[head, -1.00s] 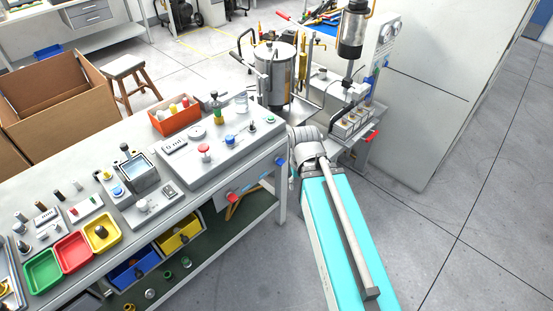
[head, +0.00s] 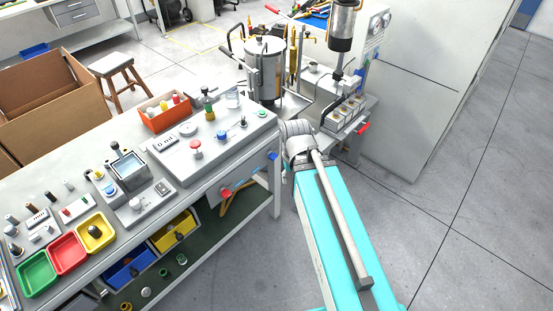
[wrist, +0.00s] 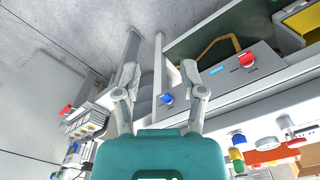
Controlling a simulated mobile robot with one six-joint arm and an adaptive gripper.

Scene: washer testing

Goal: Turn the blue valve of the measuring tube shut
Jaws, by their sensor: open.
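A blue valve knob (head: 272,156) sticks out from the front side of the bench in the head view, near its right end. A red knob (head: 226,193) and a blue strip lie to its left; I cannot tell which part is the measuring tube. In the wrist view, the blue knob (wrist: 167,98) sits on the grey panel, seen between my fingers. The red knob (wrist: 246,59) is farther right. My gripper (wrist: 160,72) is open with nothing between its fingertips. I cannot tell its exact distance from the knob. In the head view, my wrist hides the fingers.
The bench top (head: 75,170) holds several devices and trays. A steel canister (head: 265,68) and a fixture with a red handle (head: 364,128) stand beyond its right end, close to my wrist. A white cabinet (head: 425,90) stands behind. The floor at right is clear.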

